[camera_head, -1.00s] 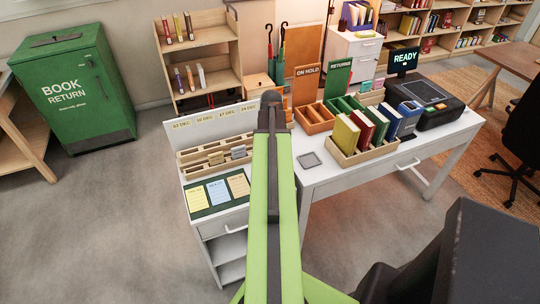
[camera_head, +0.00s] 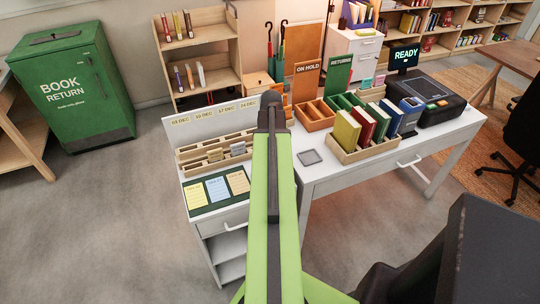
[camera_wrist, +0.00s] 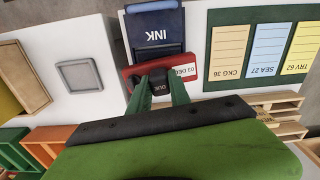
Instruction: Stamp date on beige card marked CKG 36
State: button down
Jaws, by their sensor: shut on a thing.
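The beige card marked CKG 36 (camera_wrist: 229,52) lies on a dark green mat (camera_wrist: 212,88), upper right in the wrist view. In the head view, the beige card (camera_head: 238,182) is the rightmost of three. The card is right of my gripper. In the head view my arm hides the fingers.
A wooden slotted rack (camera_head: 213,165) stands behind the cards. A grey square tray (camera_head: 310,157) and a wooden book holder (camera_head: 366,154) are on the desk.

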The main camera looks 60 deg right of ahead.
jog(key=shift+f+b, duration=0.45)
jog(key=shift+f, duration=0.05)
dwell(1.2)
notch_tip(320, 180, up, 7)
jog(key=p, duration=0.7)
jog(key=shift+r, duration=0.15)
jog(key=shift+s+a+f, duration=0.1)
jog(key=shift+f, duration=0.1)
